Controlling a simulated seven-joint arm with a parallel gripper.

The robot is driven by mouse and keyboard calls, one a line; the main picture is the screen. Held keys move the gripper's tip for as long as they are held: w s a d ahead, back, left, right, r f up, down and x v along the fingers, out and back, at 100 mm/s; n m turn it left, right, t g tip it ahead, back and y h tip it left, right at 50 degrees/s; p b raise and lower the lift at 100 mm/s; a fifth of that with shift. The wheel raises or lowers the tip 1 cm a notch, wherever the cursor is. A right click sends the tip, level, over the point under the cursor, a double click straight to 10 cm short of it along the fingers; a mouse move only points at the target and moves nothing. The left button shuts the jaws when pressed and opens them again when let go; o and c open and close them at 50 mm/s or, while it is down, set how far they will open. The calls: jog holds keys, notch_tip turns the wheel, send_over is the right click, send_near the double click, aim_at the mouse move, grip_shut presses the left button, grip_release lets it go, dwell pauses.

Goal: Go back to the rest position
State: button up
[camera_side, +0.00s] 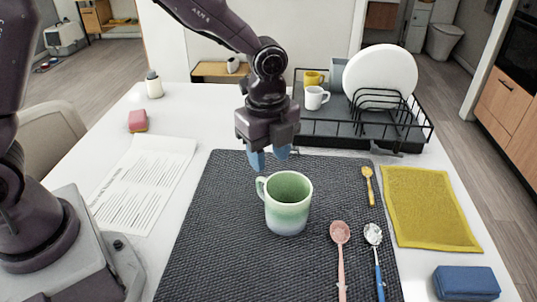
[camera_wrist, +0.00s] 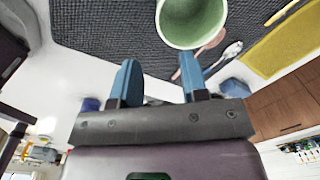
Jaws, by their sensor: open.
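My gripper (camera_side: 269,158) hangs above the dark mat (camera_side: 222,215), just behind and above a green mug. Its two blue fingers are apart with nothing between them, as the wrist view (camera_wrist: 158,82) also shows. The green mug (camera_side: 288,207) stands upright on the mat, its handle toward the left. In the wrist view the mug (camera_wrist: 190,22) is at the top, beyond the fingertips and apart from them.
A black dish rack (camera_side: 345,132) with a white plate (camera_side: 380,75) and mugs stands behind my gripper. Spoons (camera_side: 340,235) lie right of the mug, near a yellow cloth (camera_side: 430,208) and blue block (camera_side: 466,283). A paper sheet (camera_side: 143,180) lies left.

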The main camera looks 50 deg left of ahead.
jog(key=s+a+r+n+t, duration=0.2)
jog(key=s+a+r+n, duration=0.3)
jog(key=s+r+n, duration=0.3)
jog(key=s+a+r+n+t, duration=0.3)
jog(key=s+a+r+n, duration=0.2)
jog(key=s+n, duration=0.5)
notch_tip(320, 180, up, 3)
jog(key=shift+f+n, duration=0.1)
jog(key=shift+n, duration=0.4)
